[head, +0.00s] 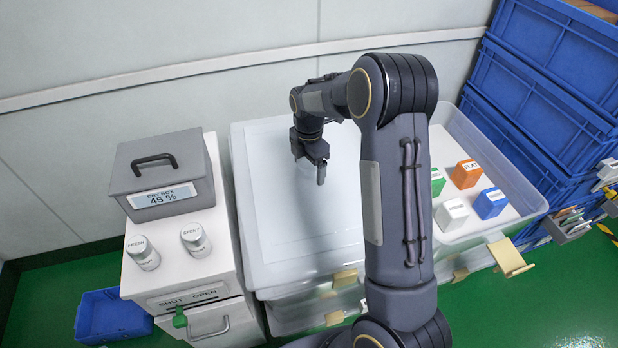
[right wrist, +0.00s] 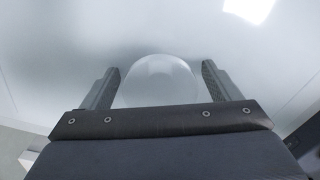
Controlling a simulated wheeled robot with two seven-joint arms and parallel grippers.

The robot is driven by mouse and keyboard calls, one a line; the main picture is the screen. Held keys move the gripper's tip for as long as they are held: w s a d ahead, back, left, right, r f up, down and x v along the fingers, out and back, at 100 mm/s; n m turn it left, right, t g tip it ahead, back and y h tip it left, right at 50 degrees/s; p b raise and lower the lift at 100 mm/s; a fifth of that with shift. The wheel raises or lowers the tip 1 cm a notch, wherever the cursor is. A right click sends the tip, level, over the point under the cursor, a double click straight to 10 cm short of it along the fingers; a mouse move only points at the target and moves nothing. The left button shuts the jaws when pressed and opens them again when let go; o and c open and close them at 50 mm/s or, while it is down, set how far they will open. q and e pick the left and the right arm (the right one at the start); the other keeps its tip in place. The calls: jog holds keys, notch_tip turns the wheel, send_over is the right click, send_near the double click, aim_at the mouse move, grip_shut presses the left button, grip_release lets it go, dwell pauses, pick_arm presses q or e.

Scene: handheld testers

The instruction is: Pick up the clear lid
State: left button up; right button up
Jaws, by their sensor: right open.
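A round, clear, dome-like piece, which looks like the clear lid (right wrist: 158,84), shows in the right wrist view. It lies on a pale, smooth surface. My right gripper (right wrist: 160,67) is open, with one finger on each side of it and a visible gap at both sides. In the head view my right gripper (head: 311,172) points down over the white top of a translucent box (head: 262,225). There the lid is faint and mostly hidden by the gripper. I cannot tell its height relative to the fingertips. My left gripper is not in view.
An open clear bin (head: 533,205) at right holds several coloured blocks. At left, a grey dry box (head: 150,165) and two small jars (head: 142,252) stand on a white cabinet. Blue crates (head: 535,100) stand at far right. My right arm hides the middle.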

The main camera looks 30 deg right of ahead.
jog(key=shift+f, duration=0.1)
jog(key=c, duration=1.2)
jog(key=shift+c, duration=0.6)
